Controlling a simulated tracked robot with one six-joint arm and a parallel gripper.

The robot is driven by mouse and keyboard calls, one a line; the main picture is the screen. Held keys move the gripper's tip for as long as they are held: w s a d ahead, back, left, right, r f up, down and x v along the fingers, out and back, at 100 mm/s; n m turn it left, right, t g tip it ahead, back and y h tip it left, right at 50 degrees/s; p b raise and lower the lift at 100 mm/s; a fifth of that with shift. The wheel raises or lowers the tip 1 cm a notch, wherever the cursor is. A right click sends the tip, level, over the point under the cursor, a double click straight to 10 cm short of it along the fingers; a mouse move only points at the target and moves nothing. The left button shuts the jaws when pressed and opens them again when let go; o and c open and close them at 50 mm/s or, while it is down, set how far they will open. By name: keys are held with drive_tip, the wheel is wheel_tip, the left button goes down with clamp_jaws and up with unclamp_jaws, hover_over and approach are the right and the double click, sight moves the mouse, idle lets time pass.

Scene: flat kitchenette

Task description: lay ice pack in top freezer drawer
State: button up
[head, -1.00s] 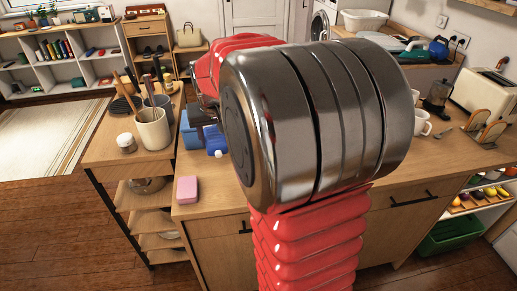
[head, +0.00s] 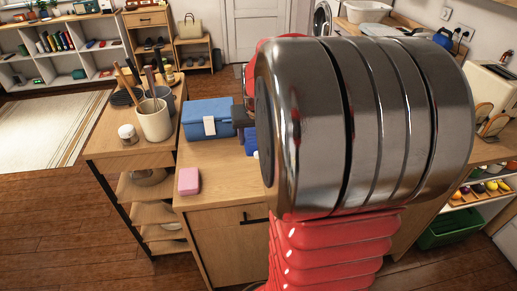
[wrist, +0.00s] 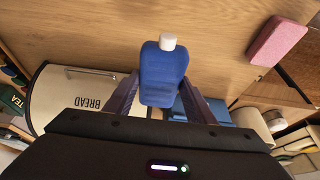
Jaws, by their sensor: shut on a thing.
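The ice pack (wrist: 163,75) is a dark blue, flat, bottle-like pack with a white cap. In the wrist view it sits between the two fingers of my gripper (wrist: 161,92), which is shut on it, cap end pointing away from me. In the head view only a small blue part of the pack (head: 251,140) shows beside my arm, which hides the rest. My gripper (head: 240,117) is partly hidden there too, above the wooden counter. I cannot tell how high the pack is above the counter. No freezer drawer can be made out.
A blue box (head: 208,120) with a white latch stands left of my gripper. A pink sponge (head: 189,181) lies near the counter's front edge. A utensil pot (head: 155,122) stands left. A bread bin (wrist: 75,95) shows in the wrist view. The counter around the sponge is clear.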

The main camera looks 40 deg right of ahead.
drive_tip(key=shift+f, duration=2.4)
drive_tip(key=shift+f, duration=1.9)
drive_tip(key=shift+f, duration=0.1)
drive_tip(key=o, duration=1.5)
drive_tip(key=v, duration=1.2)
